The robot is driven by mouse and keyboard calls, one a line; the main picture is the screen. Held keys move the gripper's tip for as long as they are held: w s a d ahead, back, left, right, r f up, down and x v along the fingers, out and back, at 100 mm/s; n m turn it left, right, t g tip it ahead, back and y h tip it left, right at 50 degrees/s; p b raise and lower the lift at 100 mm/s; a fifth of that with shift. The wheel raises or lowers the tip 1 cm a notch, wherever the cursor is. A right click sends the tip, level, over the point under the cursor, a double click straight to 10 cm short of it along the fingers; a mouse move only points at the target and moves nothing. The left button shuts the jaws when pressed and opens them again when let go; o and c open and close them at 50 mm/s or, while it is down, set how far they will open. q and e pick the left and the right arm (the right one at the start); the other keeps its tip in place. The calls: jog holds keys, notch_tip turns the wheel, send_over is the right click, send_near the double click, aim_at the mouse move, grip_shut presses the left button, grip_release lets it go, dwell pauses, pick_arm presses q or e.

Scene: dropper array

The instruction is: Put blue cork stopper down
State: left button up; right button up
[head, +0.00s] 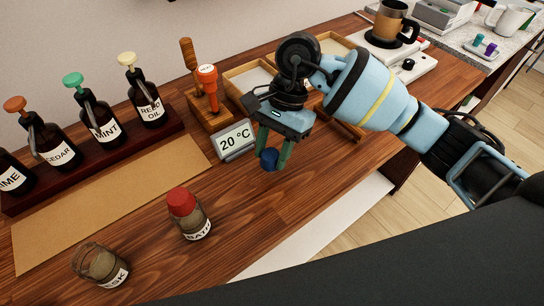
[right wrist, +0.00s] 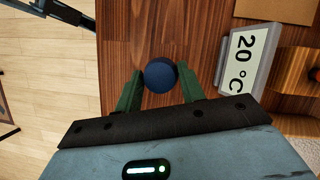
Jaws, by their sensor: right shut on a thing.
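The blue cork stopper (head: 268,159) is between the green fingertips of my right gripper (head: 275,152), in front of the temperature display. In the right wrist view the stopper (right wrist: 160,74) shows as a dark blue disc between the two fingers, and my right gripper (right wrist: 160,88) is shut on it. Wooden tabletop (right wrist: 130,35) lies beneath; I cannot tell whether the stopper touches it. My left gripper is not identifiable in these views.
A red-capped jar (head: 190,215) and an open glass jar (head: 100,265) stand at the front left. A 20 °C display (head: 234,141) is close to the gripper. Several dropper bottles (head: 104,125) stand in a rack behind a tan mat (head: 120,200). Table is clear right of the red-capped jar.

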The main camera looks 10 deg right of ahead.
aim_at(274, 151)
jog(key=shift+w, duration=0.3)
jog(key=shift+f+p, duration=0.3)
jog(key=shift+f, duration=1.5)
jog(key=shift+f, duration=0.1)
jog(key=shift+f, duration=0.15)
jog(key=o, duration=1.2)
jog(key=shift+c, duration=0.2)
